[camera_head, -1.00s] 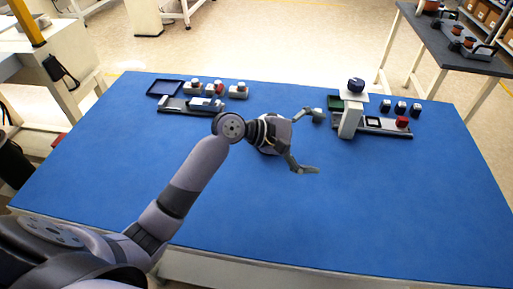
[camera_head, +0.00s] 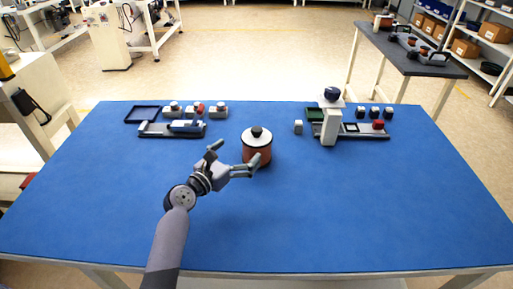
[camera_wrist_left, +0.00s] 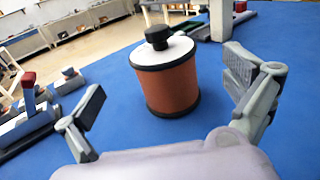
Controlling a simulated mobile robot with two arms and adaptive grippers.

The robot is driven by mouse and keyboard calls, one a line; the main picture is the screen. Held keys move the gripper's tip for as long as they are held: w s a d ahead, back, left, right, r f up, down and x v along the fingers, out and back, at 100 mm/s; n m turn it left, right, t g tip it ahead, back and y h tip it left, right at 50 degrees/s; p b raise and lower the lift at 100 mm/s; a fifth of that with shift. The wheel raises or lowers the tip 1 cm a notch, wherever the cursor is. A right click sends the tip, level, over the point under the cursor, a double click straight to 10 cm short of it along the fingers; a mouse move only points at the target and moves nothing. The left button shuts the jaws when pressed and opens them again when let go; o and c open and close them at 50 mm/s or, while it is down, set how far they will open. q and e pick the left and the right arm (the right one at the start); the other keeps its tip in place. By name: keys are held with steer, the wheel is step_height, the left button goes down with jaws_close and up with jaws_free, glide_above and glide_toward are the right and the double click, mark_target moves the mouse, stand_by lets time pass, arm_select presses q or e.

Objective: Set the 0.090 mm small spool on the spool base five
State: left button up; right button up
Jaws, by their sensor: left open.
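A copper-brown spool (camera_head: 256,151) with a white top, a black knob and a dark lower rim stands upright on the blue table. It also shows in the left wrist view (camera_wrist_left: 167,80), between and beyond the two fingers. No size label is readable on it. My left gripper (camera_head: 235,153) is open and empty, just left of the spool, its fingers spread toward it. In the head view one fingertip overlaps the spool's lower left side; I cannot tell whether they touch. My right gripper is not in view. No base marked five can be made out.
A grey station (camera_head: 170,130) with a dark blue tray (camera_head: 142,114) stands at back left. A station with a white post (camera_head: 328,128) stands at back right, a small white block (camera_head: 298,127) beside it. A dark side table (camera_head: 405,57) holds several brown items. The front table is clear.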

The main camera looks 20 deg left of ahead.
mark_target(254, 137)
arm_select(q)
steer(key=x, duration=0.7)
steer(key=shift+w+d+f, duration=0.1)
steer(key=shift+w+d, duration=0.05)
steer(key=shift+w, duration=0.15)
steer(key=c, duration=1.9)
steer(key=shift+r, duration=0.3)
